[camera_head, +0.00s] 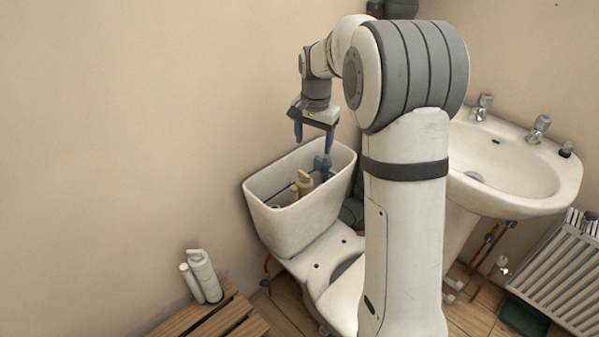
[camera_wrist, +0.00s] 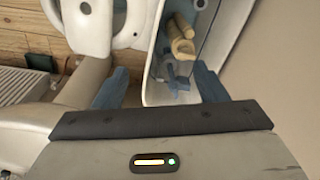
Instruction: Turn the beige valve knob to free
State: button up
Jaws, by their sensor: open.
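A beige fitting with a knob-like top (camera_head: 304,180) stands inside the open white toilet cistern (camera_head: 290,226); I take it for the beige valve knob. It also shows in the wrist view (camera_wrist: 182,44), upper right of centre, between the cistern walls. Its exact setting cannot be told. My gripper (camera_head: 314,141) hangs above the cistern's back rim, pointing down, with its blue fingers apart and nothing between them. In the wrist view my gripper (camera_wrist: 160,80) has its fingers spread on either side of the cistern end, apart from the beige fitting.
A blue fitting (camera_head: 321,167) stands in the cistern beside the beige one, close below my gripper. A white sink (camera_head: 515,170) with taps is at right, and a radiator (camera_head: 560,275) stands below it. White tubes (camera_head: 203,274) rest by a wooden slatted bench (camera_head: 205,322) at lower left.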

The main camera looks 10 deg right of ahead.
aim_at(304, 173)
jog(key=w+f+m+b, duration=0.1)
jog(key=w+f, duration=0.2)
jog(key=f, duration=0.1)
jog(key=w+f+m+b, duration=0.1)
jog(key=w+f, duration=0.3)
jog(key=w+f+m, duration=0.1)
jog(key=w+f, duration=0.2)
jog(key=f, duration=0.2)
jog(key=shift+w+g+b, duration=0.4)
jog(key=shift+w+f+m, duration=0.2)
jog(key=shift+f+m, duration=0.1)
jog(key=shift+f, duration=0.45)
notch_tip(304, 173, down, 7)
jog(key=shift+r+b, duration=0.1)
jog(key=shift+b, duration=0.35)
jog(key=shift+c, duration=0.2)
